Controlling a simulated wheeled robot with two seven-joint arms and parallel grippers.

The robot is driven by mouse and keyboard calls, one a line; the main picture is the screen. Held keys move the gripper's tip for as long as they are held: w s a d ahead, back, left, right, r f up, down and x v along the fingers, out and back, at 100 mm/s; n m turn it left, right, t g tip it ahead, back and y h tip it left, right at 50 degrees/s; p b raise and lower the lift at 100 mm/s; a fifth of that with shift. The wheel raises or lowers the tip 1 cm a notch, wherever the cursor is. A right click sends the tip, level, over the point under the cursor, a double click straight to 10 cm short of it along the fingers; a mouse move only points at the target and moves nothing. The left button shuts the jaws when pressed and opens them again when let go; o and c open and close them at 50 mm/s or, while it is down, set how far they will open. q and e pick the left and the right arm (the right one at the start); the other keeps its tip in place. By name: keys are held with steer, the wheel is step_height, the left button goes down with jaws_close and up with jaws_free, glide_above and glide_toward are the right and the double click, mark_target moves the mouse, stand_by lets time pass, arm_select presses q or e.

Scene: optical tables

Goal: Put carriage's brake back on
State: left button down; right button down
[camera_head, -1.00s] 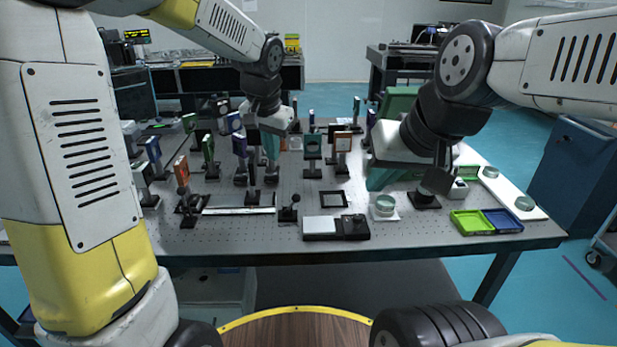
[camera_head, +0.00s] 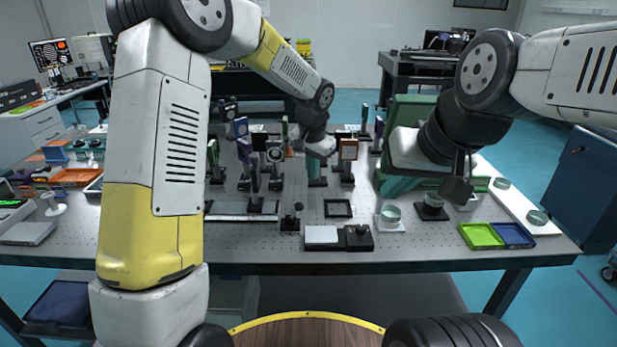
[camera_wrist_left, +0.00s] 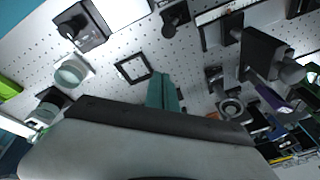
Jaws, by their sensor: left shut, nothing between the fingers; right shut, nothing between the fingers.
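A pale rail (camera_head: 228,211) lies along the front left of the optical table, with a dark post-mounted part (camera_head: 255,204) on it that looks like the carriage. The rail also shows at the top of the left wrist view (camera_wrist_left: 222,9). I cannot make out a brake on the carriage. My left gripper (camera_head: 316,168) is shut and empty, above the table's middle, right of and behind the rail. Its teal fingers show in the left wrist view (camera_wrist_left: 162,92), apart from anything. My right gripper (camera_head: 398,187) is shut and empty above the table's right part.
A small knobbed stand (camera_head: 290,220), a black-and-white plate device (camera_head: 338,237) and a square black frame (camera_head: 338,208) stand near the front. Several optic mounts crowd behind the rail. Green (camera_head: 481,236) and blue (camera_head: 513,235) trays lie at right.

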mark_target(296, 211)
arm_select(q)
steer(key=x, duration=0.8)
steer(key=shift+f, duration=0.4)
steer(key=shift+s+a+r, duration=0.1)
steer(key=shift+s+a, duration=0.85)
steer(key=shift+s, duration=0.25)
steer(key=shift+s+a, duration=0.2)
steer(key=shift+s, duration=0.1)
steer(key=shift+a, duration=0.1)
steer(key=shift+a+r+h, duration=0.1)
steer(key=shift+a+h, duration=0.05)
steer(key=shift+h, duration=0.15)
